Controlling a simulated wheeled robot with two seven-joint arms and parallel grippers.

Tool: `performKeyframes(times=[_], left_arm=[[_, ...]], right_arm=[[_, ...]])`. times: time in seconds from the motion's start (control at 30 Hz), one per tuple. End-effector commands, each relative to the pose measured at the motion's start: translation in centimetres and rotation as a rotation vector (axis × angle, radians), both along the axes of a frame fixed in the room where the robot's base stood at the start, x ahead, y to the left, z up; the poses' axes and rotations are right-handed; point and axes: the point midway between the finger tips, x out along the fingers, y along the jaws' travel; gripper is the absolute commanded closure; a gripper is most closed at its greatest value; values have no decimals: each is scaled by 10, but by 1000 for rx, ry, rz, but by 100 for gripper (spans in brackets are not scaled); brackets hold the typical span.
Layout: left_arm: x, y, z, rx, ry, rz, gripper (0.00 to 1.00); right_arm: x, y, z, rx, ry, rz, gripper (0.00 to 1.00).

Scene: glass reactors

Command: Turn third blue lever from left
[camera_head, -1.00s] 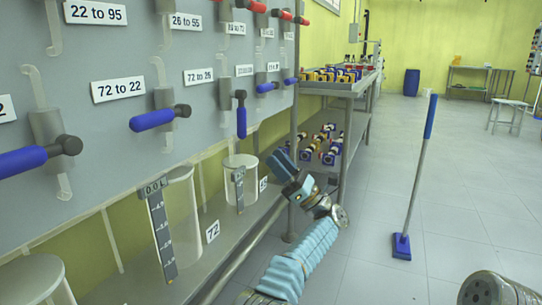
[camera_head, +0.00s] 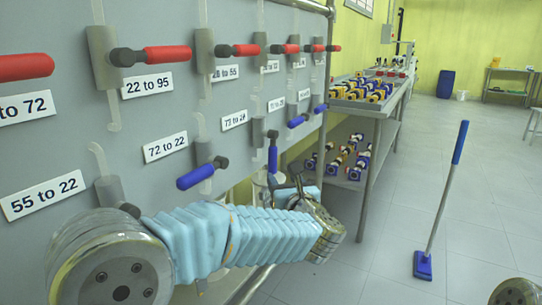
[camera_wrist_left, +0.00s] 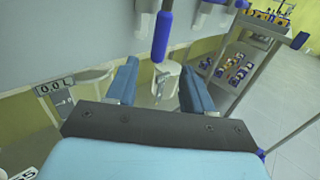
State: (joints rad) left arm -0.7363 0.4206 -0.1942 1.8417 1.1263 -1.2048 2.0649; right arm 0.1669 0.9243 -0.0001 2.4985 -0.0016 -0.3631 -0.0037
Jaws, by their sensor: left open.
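The third blue lever from the left (camera_head: 273,157) hangs straight down from its dark knob on the grey panel, right of the "72 to 22" label. In the left wrist view the blue lever (camera_wrist_left: 162,34) comes down from the top, in line with the gap between my fingers. My left gripper (camera_wrist_left: 160,88) is open, with one blue finger on each side of that gap. In the head view my left gripper (camera_head: 284,186) is just below the lever, partly hidden by my arm. Contact cannot be told. My right gripper is out of view.
The second blue lever (camera_head: 200,173) slants left of the third; two more blue levers (camera_head: 297,121) (camera_head: 320,108) are farther right. Red levers (camera_head: 167,53) line the row above. A metal shelf (camera_head: 372,112) with coloured parts stands behind. A blue mop (camera_head: 446,200) is on open floor.

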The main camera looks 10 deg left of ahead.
Motion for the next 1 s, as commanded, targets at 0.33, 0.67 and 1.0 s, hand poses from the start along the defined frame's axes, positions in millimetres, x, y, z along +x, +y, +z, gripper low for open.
performKeyframes(times=[0.33,0.67,1.0], left_arm=[[70,36,3,5,-1,5,48],[108,56,1,4,-3,4,48],[110,56,0,5,-2,2,53]], right_arm=[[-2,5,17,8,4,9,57],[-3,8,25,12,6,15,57],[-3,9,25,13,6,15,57]])
